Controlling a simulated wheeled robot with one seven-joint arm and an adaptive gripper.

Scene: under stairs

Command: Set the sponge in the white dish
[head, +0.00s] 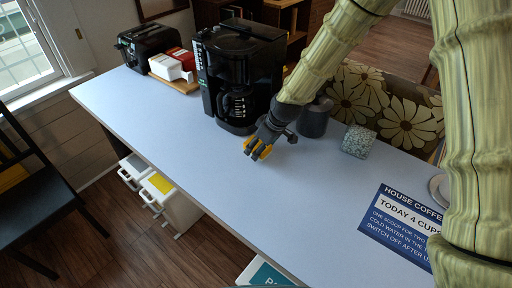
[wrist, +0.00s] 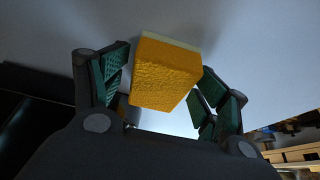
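The yellow sponge (wrist: 165,75), with a pale layer along its top edge, sits between my gripper's two green-padded fingers in the wrist view. In the head view, bits of the sponge (head: 256,152) show around the dark fingers of my gripper (head: 260,146), low at the middle of the table, in front of the coffee maker. The fingers are close on both sides of the sponge; I cannot tell whether they press on it. A pale round rim (head: 436,189) at the right table edge looks like the white dish, mostly hidden by my arm.
The black coffee maker (head: 240,70) stands just behind my gripper. A dark grey canister (head: 314,121) and a speckled block (head: 358,141) are to its right. A blue sign (head: 392,222) lies at the front right. The table's left and front middle are clear.

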